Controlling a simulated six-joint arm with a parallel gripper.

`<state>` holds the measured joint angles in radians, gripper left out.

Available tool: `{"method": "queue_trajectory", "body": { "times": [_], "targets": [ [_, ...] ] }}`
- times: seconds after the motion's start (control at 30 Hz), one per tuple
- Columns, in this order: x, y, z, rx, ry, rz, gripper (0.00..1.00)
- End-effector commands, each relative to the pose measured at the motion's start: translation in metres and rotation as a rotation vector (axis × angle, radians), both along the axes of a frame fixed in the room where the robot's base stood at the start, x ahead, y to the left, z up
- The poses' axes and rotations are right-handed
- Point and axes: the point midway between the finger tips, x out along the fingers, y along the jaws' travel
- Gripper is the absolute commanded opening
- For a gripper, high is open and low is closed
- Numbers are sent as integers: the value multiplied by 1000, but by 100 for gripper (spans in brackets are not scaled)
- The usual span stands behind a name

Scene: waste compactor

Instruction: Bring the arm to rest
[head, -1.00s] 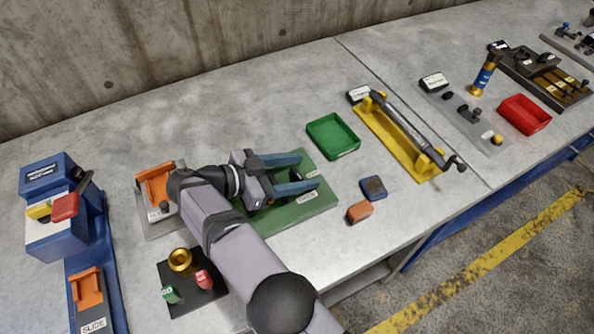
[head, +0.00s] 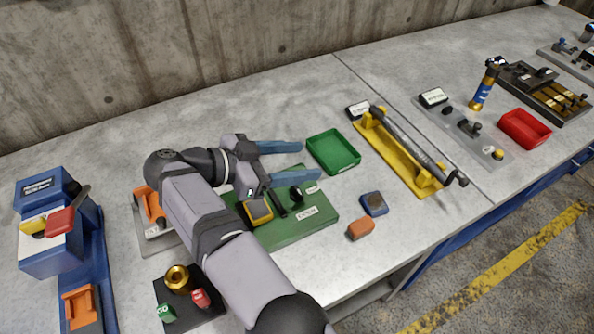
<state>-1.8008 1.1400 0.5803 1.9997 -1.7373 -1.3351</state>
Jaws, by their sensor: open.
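My arm comes in from the bottom and hides part of the green board and of the orange fixture (head: 148,205). A yellow-topped block (head: 258,211) and a black knob (head: 296,193) show on the board below the gripper.
A blue block (head: 374,203) and an orange block (head: 361,229) lie right of the board. A yellow fixture (head: 405,157) stands beyond them. A black plate with a brass cup (head: 177,278) and buttons is at front left. A blue press (head: 48,225) stands at far left. A concrete wall (head: 150,60) closes the back.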

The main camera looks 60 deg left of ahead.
Motion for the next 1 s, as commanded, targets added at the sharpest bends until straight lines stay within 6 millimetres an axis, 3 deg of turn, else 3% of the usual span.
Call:
{"method": "queue_trajectory", "body": {
  "times": [0.67,0.77,0.87,1.0],
  "targets": [
    [5,1,10,7,-5,-1,55],
    [24,5,20,34,-29,0,55],
    [59,11,37,81,-73,6,55],
    [132,19,73,167,-162,35,55]
  ]
}}
